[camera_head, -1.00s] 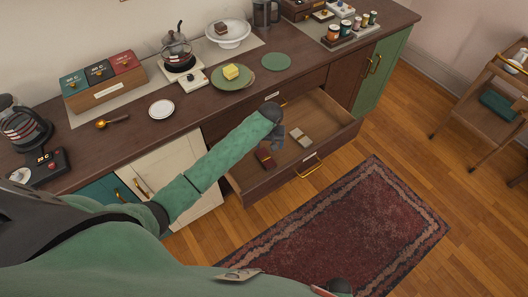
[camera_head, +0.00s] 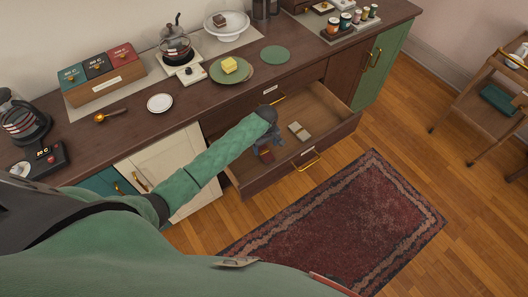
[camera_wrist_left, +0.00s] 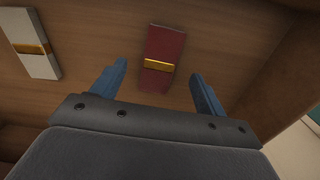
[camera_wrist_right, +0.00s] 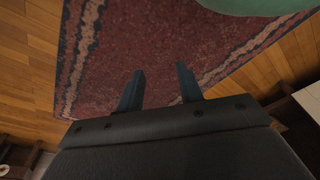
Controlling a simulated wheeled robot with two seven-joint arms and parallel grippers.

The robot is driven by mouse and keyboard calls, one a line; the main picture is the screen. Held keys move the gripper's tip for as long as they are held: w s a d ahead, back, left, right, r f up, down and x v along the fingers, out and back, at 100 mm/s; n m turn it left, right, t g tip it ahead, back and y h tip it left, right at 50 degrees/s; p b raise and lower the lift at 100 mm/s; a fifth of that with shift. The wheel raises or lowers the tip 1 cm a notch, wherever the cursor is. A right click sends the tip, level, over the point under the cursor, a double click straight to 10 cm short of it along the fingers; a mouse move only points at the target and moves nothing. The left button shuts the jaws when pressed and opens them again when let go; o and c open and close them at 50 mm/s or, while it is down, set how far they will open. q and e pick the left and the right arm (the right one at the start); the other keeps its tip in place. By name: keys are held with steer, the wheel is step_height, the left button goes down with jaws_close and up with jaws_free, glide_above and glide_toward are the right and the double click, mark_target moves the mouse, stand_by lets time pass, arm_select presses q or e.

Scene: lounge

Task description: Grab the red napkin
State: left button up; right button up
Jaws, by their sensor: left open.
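The red napkin (camera_wrist_left: 161,58) lies flat in the open drawer, folded, with a gold band around it. In the head view the red napkin (camera_head: 266,157) is mostly hidden by my left gripper (camera_head: 262,145). In the left wrist view my left gripper (camera_wrist_left: 157,85) is open, with its blue fingers on either side of the near end of the napkin. The jaws are empty and appear to be above it. My right gripper (camera_wrist_right: 157,88) is open and empty over the rug, away from the drawer.
A cream napkin (camera_head: 299,131) with a gold band lies to the right in the same drawer (camera_head: 325,103). The drawer's front panel (camera_head: 335,143) has a gold handle. The counter (camera_head: 130,130) above holds plates, a kettle and boxes. A patterned rug (camera_head: 350,215) lies in front.

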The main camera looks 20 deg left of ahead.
mark_target(266, 154)
arm_select(q)
step_height(266, 154, down, 4)
steer(key=shift+s+d+r+p, duration=0.1)
steer(key=shift+r+p, duration=0.15)
steer(key=shift+p, duration=0.55)
steer(key=shift+f, duration=0.55)
steer(key=c, duration=1.1)
steer(key=shift+o, duration=0.2)
arm_select(e)
steer(key=f, duration=0.1)
steer(key=s+d+f, duration=0.1)
steer(key=d+f, duration=0.1)
steer(key=shift+s+f, duration=0.3)
arm_select(q)
steer(key=shift+r, duration=0.15)
